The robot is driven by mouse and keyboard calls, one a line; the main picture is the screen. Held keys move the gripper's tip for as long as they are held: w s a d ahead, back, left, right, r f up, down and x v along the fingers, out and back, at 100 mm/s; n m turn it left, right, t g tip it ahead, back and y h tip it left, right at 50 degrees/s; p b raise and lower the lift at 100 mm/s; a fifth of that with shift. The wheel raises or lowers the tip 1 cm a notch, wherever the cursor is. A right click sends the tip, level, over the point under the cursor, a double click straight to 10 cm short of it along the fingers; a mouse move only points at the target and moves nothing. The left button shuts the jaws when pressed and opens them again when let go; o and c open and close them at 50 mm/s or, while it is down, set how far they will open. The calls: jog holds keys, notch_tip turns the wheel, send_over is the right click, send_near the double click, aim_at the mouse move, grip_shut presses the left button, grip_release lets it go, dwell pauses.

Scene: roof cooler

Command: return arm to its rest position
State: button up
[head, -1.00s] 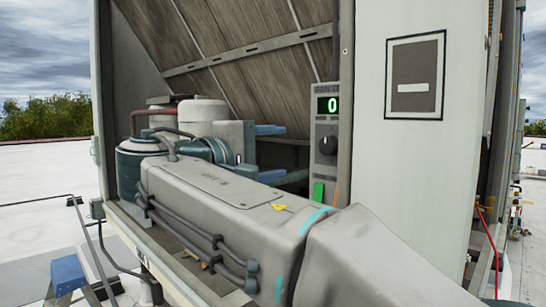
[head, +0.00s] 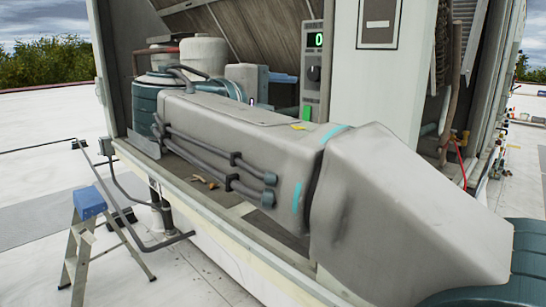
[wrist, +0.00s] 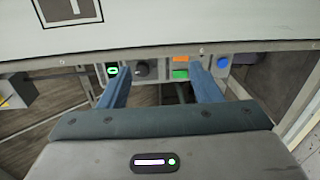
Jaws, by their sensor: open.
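My gripper (wrist: 160,78) shows in the wrist view with its two blue fingers spread apart and nothing between them. Its fingers point at a grey control panel (wrist: 160,68) on the cooler; whether they touch it cannot be told. The panel has a lit display, a dark knob (wrist: 145,70), green and orange parts and a blue button (wrist: 222,62). In the head view my grey arm (head: 240,135) reaches from the lower right into the open cooler, in front of the lower panel (head: 313,70), whose display reads 0. I cannot make out the gripper in the head view.
The cooler's sill (head: 225,205) runs below my arm, with small brown debris (head: 200,180) on it. Pale tanks (head: 204,55) stand inside. A white side panel (head: 375,75) stands right of the opening. A blue-topped step ladder (head: 90,205) stands on the open roof at left.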

jog(key=s+d+f+m+g+y, duration=0.1)
jog(key=s+d+f+g+y, duration=0.3)
jog(key=f, duration=0.6)
jog(key=s+d+f+m+g+y, duration=0.1)
jog(key=s+d+f+m, duration=0.15)
jog(key=d+f, duration=0.45)
jog(key=s+d+f+m+g+y, duration=0.1)
jog(key=s+d+f+g+y, duration=0.15)
jog(key=f, duration=0.95)
jog(key=s+f+m+g+y, duration=0.1)
jog(key=s+f+m+y, duration=0.3)
jog(key=s+f, duration=0.5)
jog(key=shift+f+m+g, duration=0.35)
jog(key=shift+f+m, duration=0.05)
jog(key=shift+m, duration=0.25)
jog(key=shift+a+y, duration=0.1)
jog(key=shift+y, duration=0.15)
